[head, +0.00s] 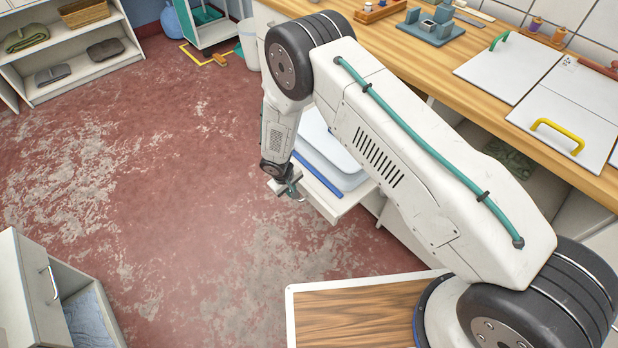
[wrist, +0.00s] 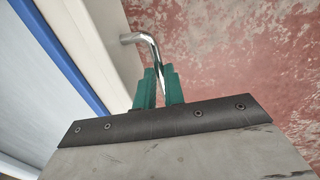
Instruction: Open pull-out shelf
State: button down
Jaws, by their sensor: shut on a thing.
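The pull-out shelf (head: 345,203) juts out from under the wooden counter, with a pale tray-like item (head: 327,150) and a blue strip (head: 318,175) on it. My gripper (head: 293,190) is at the shelf's front edge. In the wrist view the two teal fingers (wrist: 159,90) are shut on a bent metal handle (wrist: 143,40) that is fixed to the pale shelf front (wrist: 100,40). The blue strip (wrist: 60,55) shows behind that front. My arm hides much of the shelf's right side in the head view.
The wooden counter (head: 470,65) runs along the right, with white lids and a yellow handle (head: 558,136). An open drawer unit (head: 40,290) stands at lower left. A white shelf unit (head: 85,72) is at upper left. The red floor (head: 170,190) between is clear.

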jog(key=s+a, duration=0.4)
jog(key=a, duration=0.1)
jog(key=shift+a, duration=0.1)
jog(key=c, duration=1.5)
grip_release()
jog(key=r, duration=0.5)
jog(key=a+r, duration=0.1)
jog(key=r, duration=0.1)
jog(key=shift+s+a+r, duration=0.1)
jog(key=shift+s+r, duration=0.2)
jog(key=shift+s, duration=0.1)
